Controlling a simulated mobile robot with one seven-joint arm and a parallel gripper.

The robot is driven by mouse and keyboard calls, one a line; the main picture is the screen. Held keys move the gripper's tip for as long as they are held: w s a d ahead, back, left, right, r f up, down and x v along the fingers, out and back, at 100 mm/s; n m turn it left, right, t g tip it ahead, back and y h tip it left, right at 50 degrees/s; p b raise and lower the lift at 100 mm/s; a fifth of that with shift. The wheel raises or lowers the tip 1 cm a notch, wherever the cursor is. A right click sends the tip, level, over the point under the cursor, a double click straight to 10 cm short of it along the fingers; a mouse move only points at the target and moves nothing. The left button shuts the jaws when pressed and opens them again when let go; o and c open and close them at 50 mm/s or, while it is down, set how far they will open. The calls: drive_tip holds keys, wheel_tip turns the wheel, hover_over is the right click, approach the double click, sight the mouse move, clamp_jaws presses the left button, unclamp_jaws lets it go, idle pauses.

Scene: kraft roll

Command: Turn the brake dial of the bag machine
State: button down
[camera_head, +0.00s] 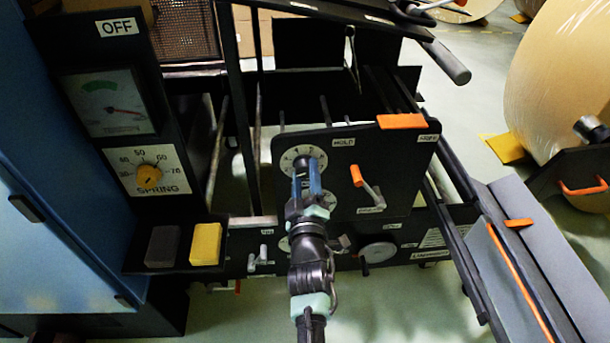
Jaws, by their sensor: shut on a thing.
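A white round dial (289,156) with markings round its rim sits on the upper left of the black machine panel (400,165). I take it as the brake dial; no name for it is readable. My gripper (306,176), with blue fingers, comes from below and is shut on the dark knob at the dial's centre. The fingers and wrist hide the knob's pointer and the dial's lower right part. Another round dial beneath is mostly hidden behind my arm.
An orange-handled crank (366,184) stands right of my gripper. At left are a gauge (108,104), a yellow SPRING knob (149,177) and a yellow block (206,244) on a black shelf. Dark rails (470,270) and a large kraft roll (560,80) are at right.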

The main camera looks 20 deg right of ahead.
drive_tip(key=shift+d+r, duration=0.1)
drive_tip(key=shift+c, duration=1.5)
unclamp_jaws()
drive_tip(key=shift+s+a, duration=0.25)
drive_tip(key=shift+s, duration=0.05)
drive_tip(key=b+v, duration=0.8)
drive_tip(key=v, duration=0.4)
drive_tip(key=shift+s, duration=0.1)
